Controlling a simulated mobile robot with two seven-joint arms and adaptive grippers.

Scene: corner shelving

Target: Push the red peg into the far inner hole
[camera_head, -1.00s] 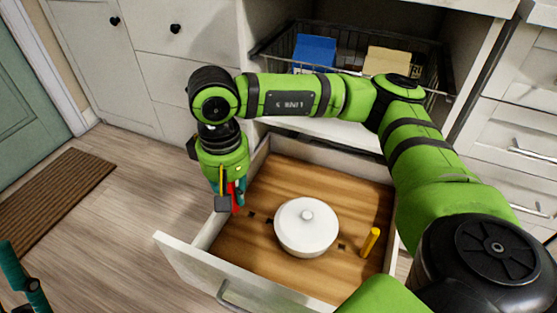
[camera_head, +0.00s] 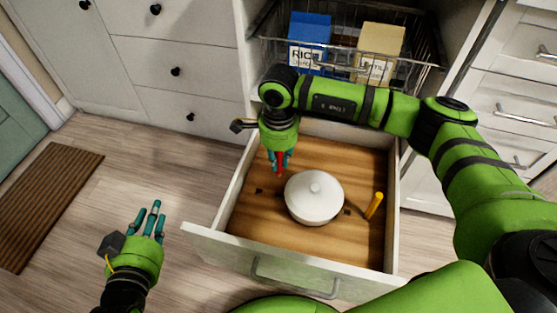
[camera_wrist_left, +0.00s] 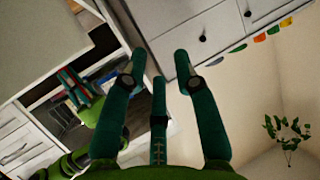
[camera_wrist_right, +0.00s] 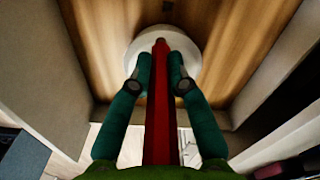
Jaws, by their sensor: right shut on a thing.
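My right gripper (camera_head: 279,163) is above the left, back part of the open drawer (camera_head: 291,243), with its fingers pointing down. It is shut on the red peg (camera_wrist_right: 160,105), which sticks out beyond the fingertips in the right wrist view. Dark holes show in the wooden drawer floor, one on the left (camera_head: 259,191) and one right of the pot (camera_head: 347,212). I cannot tell whether the peg tip touches the floor. The far inner hole is not clearly visible. My left gripper (camera_head: 151,222) is open and empty, left of the drawer and outside it.
A white lidded pot (camera_head: 314,198) stands mid-drawer. A yellow peg (camera_head: 373,206) stands tilted at the drawer's right. A wire basket (camera_head: 345,62) above holds a blue rice box (camera_head: 309,40) and a tan box (camera_head: 380,52).

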